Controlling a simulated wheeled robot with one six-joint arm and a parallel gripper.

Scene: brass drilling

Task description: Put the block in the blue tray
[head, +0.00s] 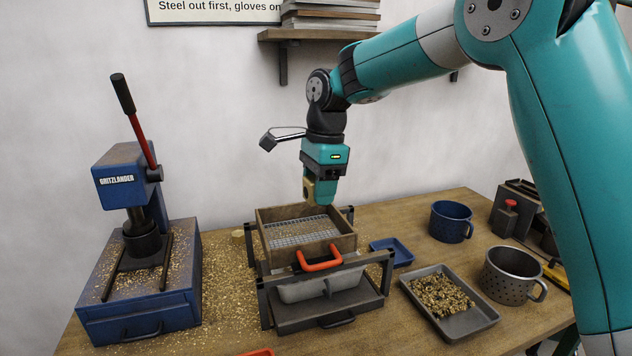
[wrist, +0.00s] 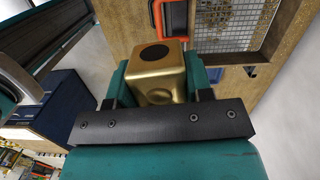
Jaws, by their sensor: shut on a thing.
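A gold-coloured brass block (wrist: 158,74) with a dark round hole in its face is between the teal fingers of my gripper (wrist: 158,90). In the head view my gripper (head: 322,192) points down above the back of the sieve box, and the block (head: 323,190) shows low between the fingers, clear of the box. The gripper is shut on the block. The small blue tray (head: 391,252) lies on the table to the right of the sieve box, lower than my gripper. Its floor looks empty.
A wooden sieve box (head: 305,240) with a red handle (head: 320,260) sits on a dark frame. A blue press (head: 140,250) stands left amid brass chips. A grey tray of chips (head: 449,300), a blue mug (head: 451,222) and a perforated steel mug (head: 511,276) stand right.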

